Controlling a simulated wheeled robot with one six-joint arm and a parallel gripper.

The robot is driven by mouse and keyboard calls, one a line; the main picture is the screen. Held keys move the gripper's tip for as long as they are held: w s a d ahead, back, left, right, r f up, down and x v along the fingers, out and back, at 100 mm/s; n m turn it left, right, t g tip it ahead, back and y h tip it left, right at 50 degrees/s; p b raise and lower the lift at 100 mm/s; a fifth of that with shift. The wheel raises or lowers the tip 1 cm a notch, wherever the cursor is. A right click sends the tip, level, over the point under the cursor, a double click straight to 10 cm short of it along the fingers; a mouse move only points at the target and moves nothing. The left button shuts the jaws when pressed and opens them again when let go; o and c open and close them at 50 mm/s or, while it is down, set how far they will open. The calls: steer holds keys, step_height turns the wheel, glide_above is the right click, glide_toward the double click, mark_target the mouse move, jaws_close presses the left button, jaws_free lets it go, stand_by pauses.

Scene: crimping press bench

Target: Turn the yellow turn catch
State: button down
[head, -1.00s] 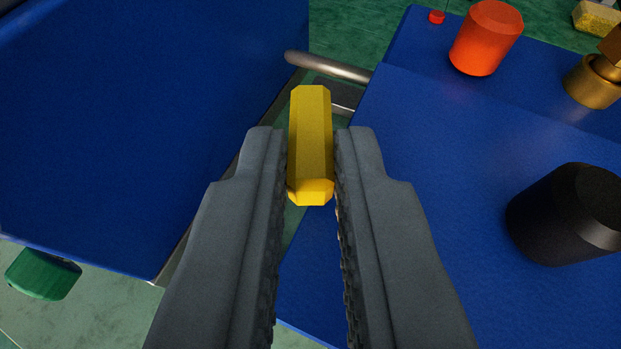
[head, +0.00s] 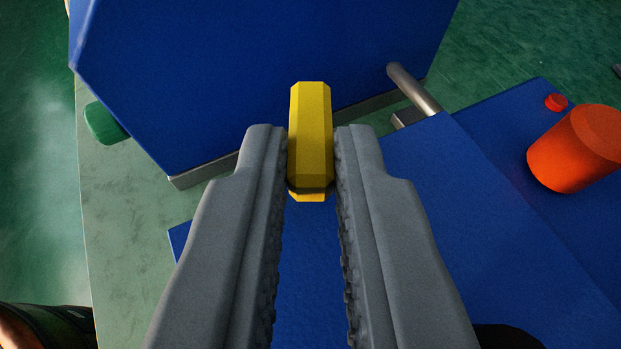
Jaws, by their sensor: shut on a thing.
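The yellow turn catch (head: 311,135) is a bevelled yellow bar in the middle of the head view. My gripper (head: 311,150) is shut on it, with one grey finger against each long side near the fingertips. The catch lies lengthwise between the fingers, and its far end sticks out past the tips. Its mounting underneath is hidden by the catch itself and the fingers.
A large blue block (head: 250,70) with a green knob (head: 104,123) stands behind the catch. A metal rod (head: 414,90) lies to the right. A blue panel (head: 480,210) at right carries an orange cylinder (head: 572,155) and a small red button (head: 556,102).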

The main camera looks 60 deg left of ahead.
steer(key=shift+w+d+n+g, duration=0.1)
steer(key=shift+w+n+g, duration=0.1)
steer(key=shift+n+g, duration=0.3)
steer(key=c, duration=1.4)
jaws_free()
steer(key=shift+c, duration=0.2)
steer(key=shift+r, duration=0.15)
step_height(320, 180, up, 10)
